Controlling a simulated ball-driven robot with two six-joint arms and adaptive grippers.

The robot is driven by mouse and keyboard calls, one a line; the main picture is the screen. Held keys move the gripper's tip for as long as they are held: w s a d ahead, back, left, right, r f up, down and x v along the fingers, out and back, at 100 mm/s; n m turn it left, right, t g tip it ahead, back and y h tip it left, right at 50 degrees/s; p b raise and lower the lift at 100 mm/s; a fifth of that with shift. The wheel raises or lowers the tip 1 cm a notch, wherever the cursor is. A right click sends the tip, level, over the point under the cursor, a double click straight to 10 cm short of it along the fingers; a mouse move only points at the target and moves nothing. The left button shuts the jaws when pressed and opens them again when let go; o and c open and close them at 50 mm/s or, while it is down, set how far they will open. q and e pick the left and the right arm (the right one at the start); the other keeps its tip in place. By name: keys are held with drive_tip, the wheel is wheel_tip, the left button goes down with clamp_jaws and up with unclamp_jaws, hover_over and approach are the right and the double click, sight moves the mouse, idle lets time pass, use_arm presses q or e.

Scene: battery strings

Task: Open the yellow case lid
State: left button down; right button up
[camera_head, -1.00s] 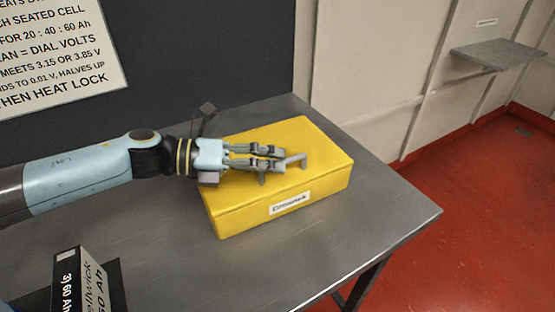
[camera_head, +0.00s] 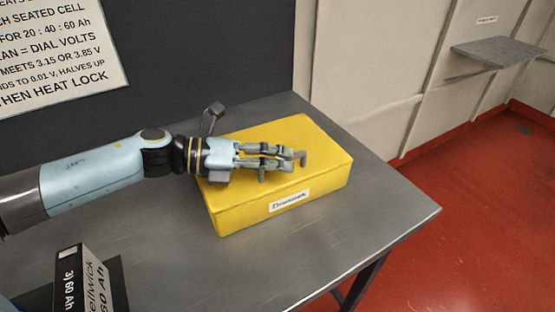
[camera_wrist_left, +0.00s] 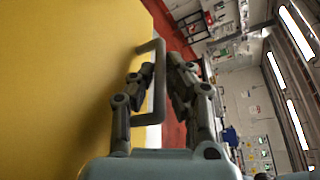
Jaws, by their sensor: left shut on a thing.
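The yellow case (camera_head: 235,218) sits on the grey metal table with its lid (camera_head: 315,135) down, and a white label (camera_head: 289,200) is on its front face. A grey bar handle (camera_head: 302,159) stands on the lid. My left gripper (camera_head: 296,160) is over the lid, its fingers closed on the handle. In the left wrist view the handle (camera_wrist_left: 159,85) runs between the two fingers of the gripper (camera_wrist_left: 160,75), beside the yellow lid (camera_wrist_left: 60,80). My right gripper is not in view.
A box marked 60 Ah (camera_head: 88,285) stands at the table's front left. A dark wall with a sign (camera_head: 60,45) rises behind the table (camera_head: 385,220). A grey wall shelf (camera_head: 500,50) is at the far right, above red floor.

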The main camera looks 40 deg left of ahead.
use_arm(q)
drive_tip(key=shift+r, duration=0.1)
drive_tip(key=shift+a+r+n, duration=0.15)
drive_tip(key=shift+r+n, duration=0.15)
drive_tip(key=shift+r, duration=0.2)
drive_tip(key=r+n, duration=0.1)
drive_tip(key=w+a+r+n+h+p, duration=0.1)
drive_tip(key=r, duration=0.1)
drive_tip(key=a+r+n, duration=0.1)
drive_tip(key=r, duration=0.1)
drive_tip(key=shift+w+a+t+h, duration=0.15)
drive_tip(key=shift+a+t+h, duration=0.15)
drive_tip(key=shift+h, duration=0.1)
drive_tip(key=w+a+r+n+t+b, duration=0.2)
drive_tip(key=w+a+r+n+b, duration=0.1)
drive_tip(key=a+n, duration=0.2)
drive_tip(key=w+a+r+n+t+h+b, duration=0.1)
drive_tip(key=w+a+r+n+b, duration=0.2)
drive_tip(key=a+n, duration=0.3)
drive_tip(key=shift+w+a+r+t+b, duration=0.4)
drive_tip(key=shift+w+a+b, duration=0.1)
drive_tip(key=shift+a, duration=1.35)
drive_tip(key=c, duration=1.6)
unclamp_jaws()
drive_tip(key=shift+c, duration=0.2)
